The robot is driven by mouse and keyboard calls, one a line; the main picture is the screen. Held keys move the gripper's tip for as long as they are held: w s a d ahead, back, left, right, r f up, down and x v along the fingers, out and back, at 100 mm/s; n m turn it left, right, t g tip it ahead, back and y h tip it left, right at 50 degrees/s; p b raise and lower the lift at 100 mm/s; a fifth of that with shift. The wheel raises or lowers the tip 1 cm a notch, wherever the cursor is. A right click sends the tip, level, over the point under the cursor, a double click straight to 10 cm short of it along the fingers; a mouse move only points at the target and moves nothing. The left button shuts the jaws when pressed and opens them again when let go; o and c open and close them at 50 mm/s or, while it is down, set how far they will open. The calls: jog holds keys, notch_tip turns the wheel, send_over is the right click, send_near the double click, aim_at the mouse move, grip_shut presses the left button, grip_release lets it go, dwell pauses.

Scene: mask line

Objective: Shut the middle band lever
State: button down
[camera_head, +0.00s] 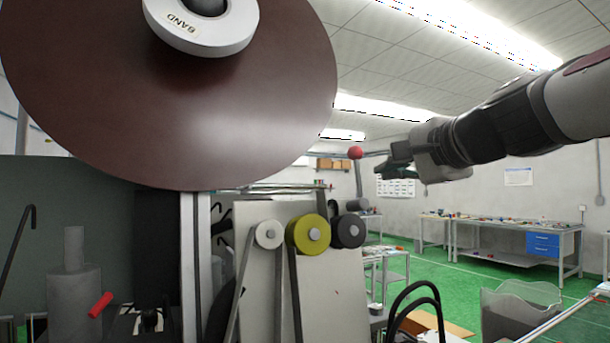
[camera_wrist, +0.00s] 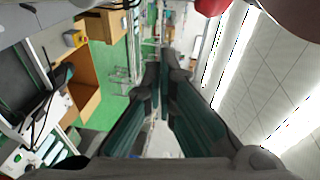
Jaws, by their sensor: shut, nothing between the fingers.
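A lever with a red ball knob (camera_head: 355,153) sticks out to the right from behind the large brown disc; its thin rod shows only in part. I cannot tell for sure that it is the middle band lever. The brown disc (camera_head: 230,120) carries a white hub (camera_head: 208,30) labelled "BAND". My gripper (camera_head: 382,170) is shut and empty, just right of the red knob in the head view; whether they touch cannot be told. In the wrist view my gripper (camera_wrist: 164,56) points ahead with its fingers together, and the red knob (camera_wrist: 211,6) shows at the top edge.
White, yellow and black rollers (camera_head: 307,233) sit on a grey panel below the disc. A red handle (camera_head: 101,304) is at lower left. Workbenches (camera_head: 500,235) stand far back on the green floor. A clear bin (camera_head: 522,312) is at lower right.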

jog(key=v, duration=1)
jog(key=shift+w+d+r, duration=0.1)
